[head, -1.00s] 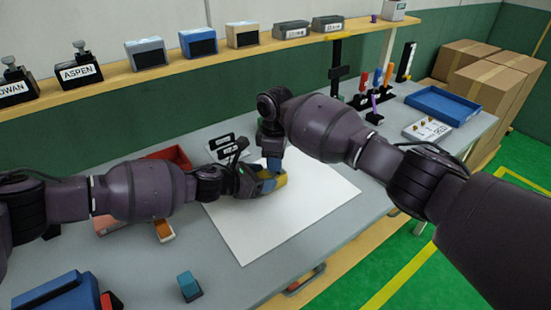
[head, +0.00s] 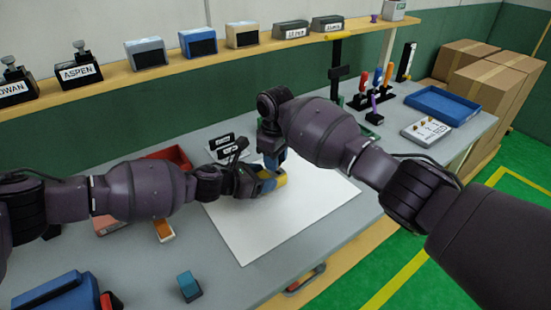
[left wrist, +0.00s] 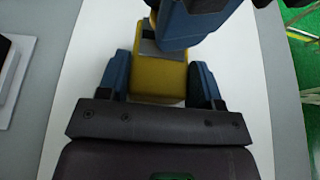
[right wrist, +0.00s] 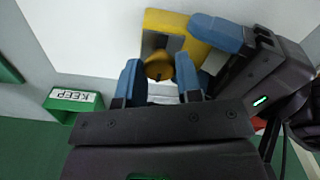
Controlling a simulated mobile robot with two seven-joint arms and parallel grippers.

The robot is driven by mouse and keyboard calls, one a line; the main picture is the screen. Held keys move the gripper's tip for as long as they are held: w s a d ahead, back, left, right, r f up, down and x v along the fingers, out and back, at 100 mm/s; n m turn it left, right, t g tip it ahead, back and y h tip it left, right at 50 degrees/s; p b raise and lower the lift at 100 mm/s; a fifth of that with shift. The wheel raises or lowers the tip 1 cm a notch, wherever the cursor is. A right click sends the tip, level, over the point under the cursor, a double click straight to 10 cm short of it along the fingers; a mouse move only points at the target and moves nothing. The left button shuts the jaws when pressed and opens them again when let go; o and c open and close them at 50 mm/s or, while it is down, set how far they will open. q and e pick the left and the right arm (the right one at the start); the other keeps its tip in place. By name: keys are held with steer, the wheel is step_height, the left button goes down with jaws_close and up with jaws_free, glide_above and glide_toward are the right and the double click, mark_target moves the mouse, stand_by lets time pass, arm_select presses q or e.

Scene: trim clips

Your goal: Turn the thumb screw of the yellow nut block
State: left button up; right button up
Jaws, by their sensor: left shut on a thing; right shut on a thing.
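The yellow nut block (head: 281,180) is over the white sheet (head: 250,235), mostly covered by my grippers in the head view. My left gripper (head: 266,182) is shut on the block; in the left wrist view the yellow block (left wrist: 158,80) sits between its blue fingers. My right gripper (head: 272,160) comes in from behind. In the right wrist view its blue fingers are shut on a round golden thumb screw (right wrist: 158,67) on the block's face. A left blue finger (right wrist: 215,32) lies along the block there. I cannot tell whether the block touches the sheet.
A red bin (head: 168,158) and small black label stands (head: 226,145) are behind my left arm. A teal block (head: 188,284) and an orange block (head: 163,230) lie front left. A blue tray (head: 442,106) is at far right. The front of the sheet is clear.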

steer(key=o, duration=0.9)
steer(key=shift+o, duration=0.2)
steer(key=shift+r, duration=0.1)
step_height(320, 180, up, 12)
arm_select(q)
steer(key=o, duration=1.1)
